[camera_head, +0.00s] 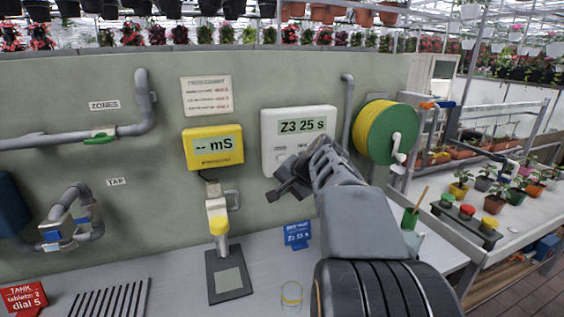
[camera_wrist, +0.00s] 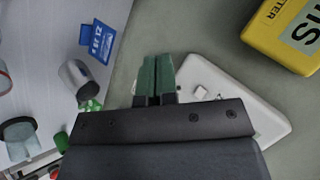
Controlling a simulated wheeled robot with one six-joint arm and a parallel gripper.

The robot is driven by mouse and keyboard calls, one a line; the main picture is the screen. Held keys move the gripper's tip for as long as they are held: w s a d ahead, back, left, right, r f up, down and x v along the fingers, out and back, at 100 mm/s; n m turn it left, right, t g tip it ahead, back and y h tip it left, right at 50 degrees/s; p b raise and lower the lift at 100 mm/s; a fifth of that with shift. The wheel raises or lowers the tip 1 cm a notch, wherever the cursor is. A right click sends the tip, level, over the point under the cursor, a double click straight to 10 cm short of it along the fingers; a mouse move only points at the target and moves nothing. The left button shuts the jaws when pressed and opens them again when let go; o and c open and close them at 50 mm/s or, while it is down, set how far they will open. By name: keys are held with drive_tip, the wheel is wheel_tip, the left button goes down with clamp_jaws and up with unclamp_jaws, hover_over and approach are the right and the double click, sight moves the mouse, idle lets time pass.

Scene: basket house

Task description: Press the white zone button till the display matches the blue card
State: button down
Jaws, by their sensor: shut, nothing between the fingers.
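The white controller box (camera_head: 268,128) is on the wall, and its display (camera_head: 302,125) reads "Z3 25 s". A pale button (camera_head: 280,158) shows at its lower left; my arm covers the lower right of the box. My gripper (camera_head: 288,180) is in front of the box's lower edge. In the wrist view its green fingers (camera_wrist: 157,75) are shut and empty, with a white button (camera_wrist: 200,92) on the box to their right. Contact is not visible.
A yellow and green hose reel (camera_head: 385,130) is close on the right.

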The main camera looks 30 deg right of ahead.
sight(281, 158)
drive_tip(key=shift+m+t, duration=0.6)
drive_tip(key=shift+m, duration=0.3)
drive_tip(key=d, duration=0.1)
drive_tip(key=d+r, duration=0.1)
drive_tip(key=d, duration=0.1)
drive_tip(key=d+r, duration=0.1)
drive_tip(key=shift+w+d, duration=0.3)
drive_tip(key=w+d+p, duration=0.2)
drive_tip(key=w+p, duration=0.2)
drive_tip(key=w, duration=0.4)
drive_tip(key=shift+w+p, duration=0.25)
drive_tip(key=shift+p, duration=0.1)
drive_tip(key=shift+w+d, duration=0.15)
drive_tip(key=shift+w, duration=0.05)
idle(1.0)
drive_tip(key=shift+w+f, duration=0.1)
drive_tip(key=shift+w, duration=0.15)
